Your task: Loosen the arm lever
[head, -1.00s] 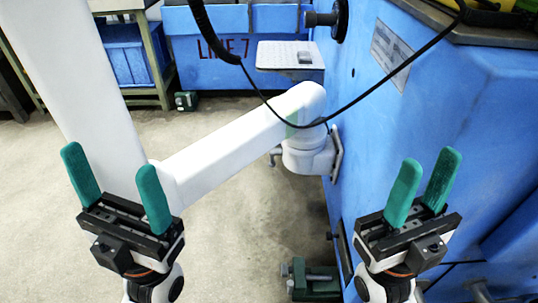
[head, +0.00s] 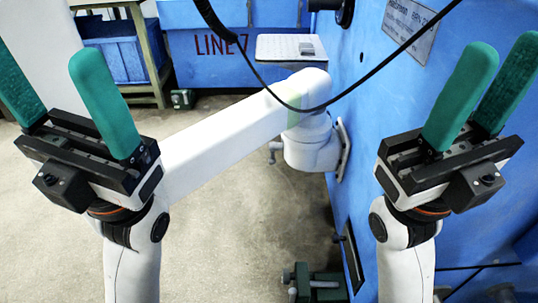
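A small grey lever (head: 273,152) sticks out on the left side of the white swivel joint (head: 312,150) that carries a thick white arm (head: 225,135). The joint is mounted on the side of the blue machine (head: 385,110). My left gripper (head: 45,52) is open and empty, left of the lever and apart from it. Its green fingers stand wide apart and point up. My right gripper (head: 502,46) is open and empty, in front of the blue machine at the right. Neither gripper touches the lever.
A black cable (head: 370,74) hangs across the view above the joint. A grey plate (head: 290,47) sits behind the arm. A green clamp-like block (head: 318,284) is low by the machine.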

